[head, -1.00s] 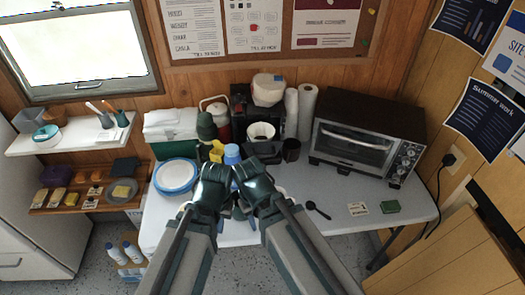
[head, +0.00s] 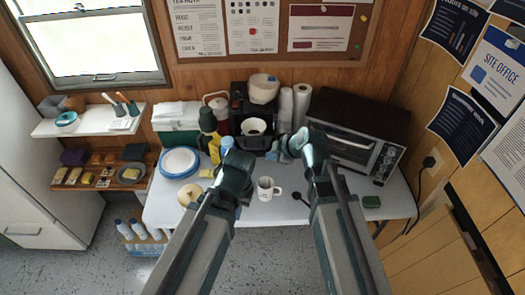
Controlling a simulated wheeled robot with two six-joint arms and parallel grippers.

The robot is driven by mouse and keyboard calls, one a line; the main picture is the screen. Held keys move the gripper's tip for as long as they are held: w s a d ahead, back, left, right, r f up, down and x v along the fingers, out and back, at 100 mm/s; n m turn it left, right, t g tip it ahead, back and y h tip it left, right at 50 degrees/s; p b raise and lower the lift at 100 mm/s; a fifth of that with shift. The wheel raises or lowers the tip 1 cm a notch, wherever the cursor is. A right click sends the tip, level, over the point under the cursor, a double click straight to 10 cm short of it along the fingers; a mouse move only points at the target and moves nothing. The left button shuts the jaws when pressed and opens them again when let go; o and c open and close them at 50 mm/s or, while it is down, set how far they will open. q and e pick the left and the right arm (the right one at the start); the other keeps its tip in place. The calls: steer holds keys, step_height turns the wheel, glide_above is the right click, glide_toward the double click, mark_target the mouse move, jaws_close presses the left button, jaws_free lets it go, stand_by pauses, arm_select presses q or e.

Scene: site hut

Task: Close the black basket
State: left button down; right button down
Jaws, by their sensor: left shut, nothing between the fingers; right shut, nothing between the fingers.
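The black basket (head: 256,142) sits low on the front of the black coffee maker (head: 238,100) at the back of the table. It stands out from the machine, and a white paper filter (head: 256,126) shows in its open top. My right gripper (head: 284,148) is shut and empty, just right of the basket, its fingers pointing left; I cannot tell whether it touches. My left gripper (head: 240,160) is shut and empty, lower and in front of the coffee maker; its fingertips are mostly hidden by its own wrist.
A toaster oven (head: 352,147) stands close right of my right gripper. White paper rolls (head: 301,105) stand behind. A white mug (head: 267,189) stands in front. Left are a yellow bottle (head: 214,148), a dark green flask (head: 208,121) and plates (head: 180,162).

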mark_target(254, 139)
steer(key=shift+w+a+f, duration=0.1)
steer(key=shift+f, duration=0.1)
steer(key=w+a+f+b, duration=0.4)
steer(key=w+f+b, duration=0.2)
steer(key=w+b, duration=0.1)
steer(key=shift+w+f, duration=0.35)
steer(key=shift+w, duration=0.5)
steer(key=w, duration=1.4)
steer(key=shift+r, duration=0.1)
